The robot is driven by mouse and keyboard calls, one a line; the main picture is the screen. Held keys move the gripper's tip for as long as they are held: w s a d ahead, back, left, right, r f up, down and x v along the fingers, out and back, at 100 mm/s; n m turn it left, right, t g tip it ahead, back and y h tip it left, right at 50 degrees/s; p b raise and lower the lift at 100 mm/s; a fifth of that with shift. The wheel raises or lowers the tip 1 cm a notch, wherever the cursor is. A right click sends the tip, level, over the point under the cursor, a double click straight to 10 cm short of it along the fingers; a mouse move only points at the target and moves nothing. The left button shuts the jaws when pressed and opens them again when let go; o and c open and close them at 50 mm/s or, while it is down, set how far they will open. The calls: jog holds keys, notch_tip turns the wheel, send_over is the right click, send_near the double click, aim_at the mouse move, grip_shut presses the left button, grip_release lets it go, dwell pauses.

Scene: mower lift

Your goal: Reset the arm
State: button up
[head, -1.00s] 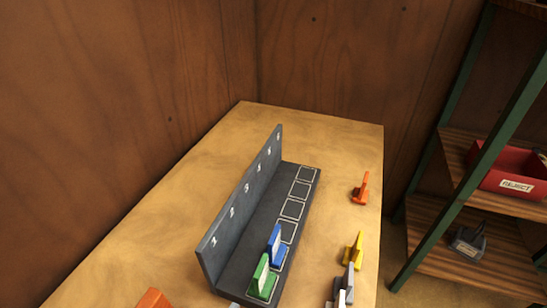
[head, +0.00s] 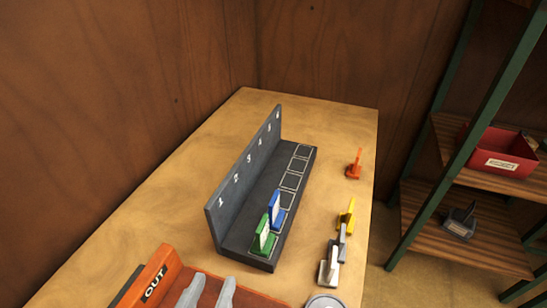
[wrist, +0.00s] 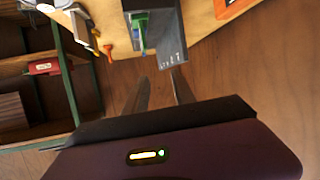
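My gripper (head: 215,282) shows as two pale grey fingers at the bottom edge of the head view, overlapping the orange tray. It also shows in the wrist view (wrist: 161,82), with its fingers apart and nothing between them. It looks open and empty, clear of the rack. The rest of my arm is hidden in the head view. The dark grey numbered rack (head: 233,196) stands on the table. A green piece (head: 262,242) and a blue piece (head: 276,212) sit side by side in its near slots; the slots beyond are empty.
The orange OUT tray (head: 150,262) is at the near left. An orange piece (head: 354,165), a yellow piece (head: 347,216) and grey and white pieces stand along the table's right side. A red bin (head: 499,158) sits on the shelf to the right. A round grey thing (head: 325,302) is partly cut off.

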jog(key=w+a+n+t+y, duration=0.1)
jog(key=a+n+y, duration=0.5)
jog(key=n+y, duration=0.1)
jog(key=s+d+f+m+h, duration=0.1)
jog(key=s+d+f+m, duration=0.1)
jog(key=s+d, duration=0.4)
jog(key=s+d+f+m+h, duration=0.2)
jog(key=s+d+f, duration=0.3)
jog(key=d, duration=1.2)
jog(key=s+d+f+m+h, duration=0.2)
jog(key=s+d+f, duration=0.2)
jog(key=s+d, duration=0.3)
jog(key=d, duration=0.4)
jog(key=shift+s+d, duration=0.15)
jog(key=shift+d, duration=0.2)
